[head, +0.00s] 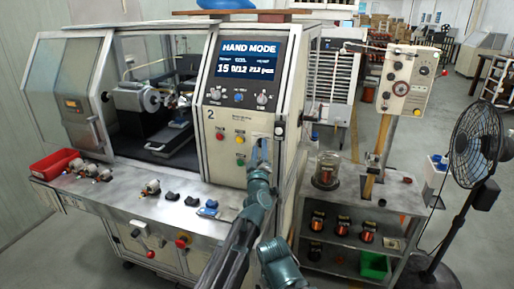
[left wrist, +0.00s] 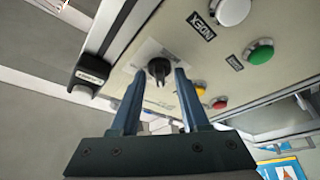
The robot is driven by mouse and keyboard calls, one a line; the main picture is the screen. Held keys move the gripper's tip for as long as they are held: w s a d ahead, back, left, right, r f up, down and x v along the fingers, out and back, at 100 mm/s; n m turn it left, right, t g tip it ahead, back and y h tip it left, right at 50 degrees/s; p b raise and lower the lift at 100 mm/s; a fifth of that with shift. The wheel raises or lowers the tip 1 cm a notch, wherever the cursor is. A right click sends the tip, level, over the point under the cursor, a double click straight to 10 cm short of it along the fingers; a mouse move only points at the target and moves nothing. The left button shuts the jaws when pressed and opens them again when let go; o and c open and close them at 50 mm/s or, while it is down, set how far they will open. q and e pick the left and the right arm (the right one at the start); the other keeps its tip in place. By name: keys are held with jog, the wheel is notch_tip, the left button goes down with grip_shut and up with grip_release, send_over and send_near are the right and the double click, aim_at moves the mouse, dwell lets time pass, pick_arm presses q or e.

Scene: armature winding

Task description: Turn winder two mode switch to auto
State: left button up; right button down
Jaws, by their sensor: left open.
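Winder two (head: 228,125) is the beige cabinet marked 2, and its screen (head: 248,58) reads HAND MODE. In the left wrist view a black rotary knob (left wrist: 158,68) sits on a pale plate on the beige panel. I take it for the mode switch; its label is not readable. My left gripper (head: 260,152) is at the right part of the cabinet front. In the left wrist view the left gripper (left wrist: 157,84) is open, with one blue finger on each side of the knob. I cannot tell whether they touch it. In the head view the gripper hides the knob.
White (left wrist: 233,10), green (left wrist: 260,54), yellow and red buttons lie close to the knob. A black latch-like part (left wrist: 88,75) is at its left. The steel worktop (head: 130,205) holds a red bin (head: 58,164) and small parts. A shelf cart (head: 365,195) and fan (head: 470,150) stand right.

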pick_arm(q)
grip_shut()
